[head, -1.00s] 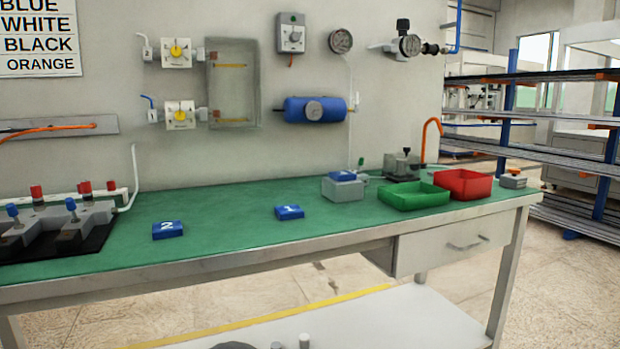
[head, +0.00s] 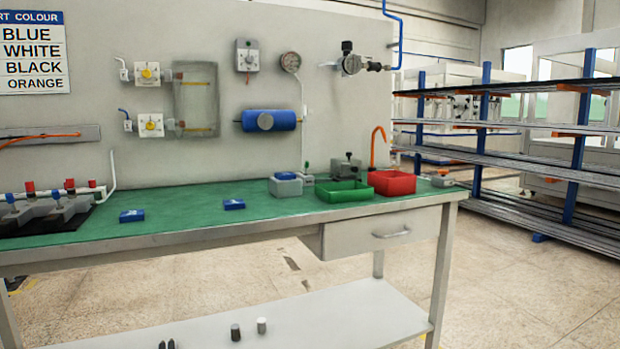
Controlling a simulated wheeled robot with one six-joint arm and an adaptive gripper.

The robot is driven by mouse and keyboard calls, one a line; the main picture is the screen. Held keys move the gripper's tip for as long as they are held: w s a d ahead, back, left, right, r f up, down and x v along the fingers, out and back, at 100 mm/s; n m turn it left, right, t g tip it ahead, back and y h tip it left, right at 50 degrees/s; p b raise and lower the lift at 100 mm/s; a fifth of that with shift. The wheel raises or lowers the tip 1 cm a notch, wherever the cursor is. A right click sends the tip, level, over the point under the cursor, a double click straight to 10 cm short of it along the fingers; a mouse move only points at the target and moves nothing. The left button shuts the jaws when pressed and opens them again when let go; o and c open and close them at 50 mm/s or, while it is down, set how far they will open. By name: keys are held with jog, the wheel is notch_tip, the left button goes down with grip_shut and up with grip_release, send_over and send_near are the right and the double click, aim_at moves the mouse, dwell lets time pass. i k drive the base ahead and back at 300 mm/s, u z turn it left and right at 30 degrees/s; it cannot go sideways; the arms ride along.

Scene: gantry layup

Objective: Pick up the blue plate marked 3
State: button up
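Three blue plates are in the head view. One plate (head: 132,216) lies flat on the green bench top at the left; its white mark is too small to read now, but it read 2 earlier. A second plate (head: 234,204) lies near the middle and read 1 earlier. A third plate (head: 285,176) lies on top of a grey block (head: 286,188) further right; its mark cannot be read. I cannot make out a 3 on any plate. My gripper is not in view.
A green bin (head: 344,192) and a red bin (head: 392,182) stand right of the grey block. A clamp fixture (head: 50,211) sits at the left end of the bench (head: 190,210). Small pegs (head: 235,332) stand on the lower shelf. A rack (head: 490,150) stands at right.

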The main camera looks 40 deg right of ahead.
aim_at(285, 176)
jog(key=z, duration=0.7)
jog(key=i, duration=0.4)
